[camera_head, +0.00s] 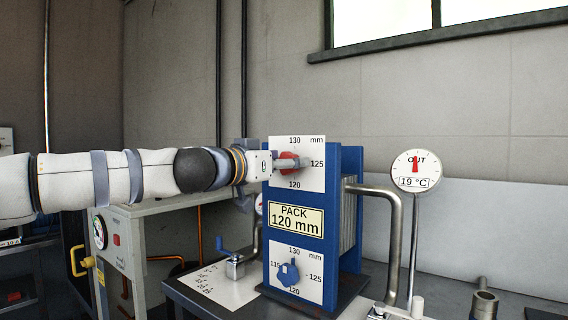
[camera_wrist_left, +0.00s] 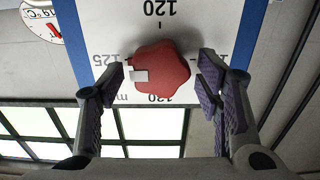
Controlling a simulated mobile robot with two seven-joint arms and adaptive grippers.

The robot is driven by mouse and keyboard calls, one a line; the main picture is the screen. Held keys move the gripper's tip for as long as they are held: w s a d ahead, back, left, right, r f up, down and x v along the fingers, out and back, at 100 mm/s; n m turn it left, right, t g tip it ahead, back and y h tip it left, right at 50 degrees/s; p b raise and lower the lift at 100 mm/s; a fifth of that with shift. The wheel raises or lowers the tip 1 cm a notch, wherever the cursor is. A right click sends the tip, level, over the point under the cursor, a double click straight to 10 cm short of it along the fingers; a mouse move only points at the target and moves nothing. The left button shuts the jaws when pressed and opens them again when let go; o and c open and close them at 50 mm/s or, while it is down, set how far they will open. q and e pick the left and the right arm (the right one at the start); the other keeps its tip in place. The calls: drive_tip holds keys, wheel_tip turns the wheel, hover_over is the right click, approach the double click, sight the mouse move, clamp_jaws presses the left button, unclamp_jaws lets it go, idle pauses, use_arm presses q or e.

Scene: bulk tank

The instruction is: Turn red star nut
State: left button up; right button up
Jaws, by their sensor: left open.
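The red star nut (camera_wrist_left: 165,72) sits on the upper white dial plate (camera_wrist_left: 205,22) of a blue plate pack. In the left wrist view, which is upside down, the nut's white mark lies on the side of the 125 label. In the head view the red nut (camera_head: 287,156) is partly hidden by my left gripper (camera_head: 292,163), which reaches in from the left. In the left wrist view my left gripper (camera_wrist_left: 162,82) is open, with one finger on each side of the nut. Small gaps show between pads and nut; depth is hard to judge. My right gripper is not in view.
A blue star nut (camera_head: 288,273) sits on the lower dial plate, below a PACK 120 mm label (camera_head: 296,219). A steel pipe (camera_head: 393,230) and a 19 °C gauge (camera_head: 416,168) stand to the right. A blue crank (camera_head: 233,257) stands on the table at left.

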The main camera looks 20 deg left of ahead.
use_arm(q)
drive_tip(key=c, duration=1.2)
drive_tip(key=shift+o, duration=0.2)
drive_tip(key=shift+n, duration=0.3)
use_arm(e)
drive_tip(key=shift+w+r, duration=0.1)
use_arm(q)
drive_tip(key=n, duration=0.5)
drive_tip(key=n+p, duration=0.1)
drive_tip(key=n, duration=1.1)
drive_tip(key=shift+a+f+p, duration=0.25)
drive_tip(key=shift+p, duration=0.05)
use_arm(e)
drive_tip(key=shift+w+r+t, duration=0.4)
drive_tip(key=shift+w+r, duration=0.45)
use_arm(q)
drive_tip(key=shift+n, duration=0.3)
drive_tip(key=o, duration=1.2)
drive_tip(key=shift+c, duration=0.2)
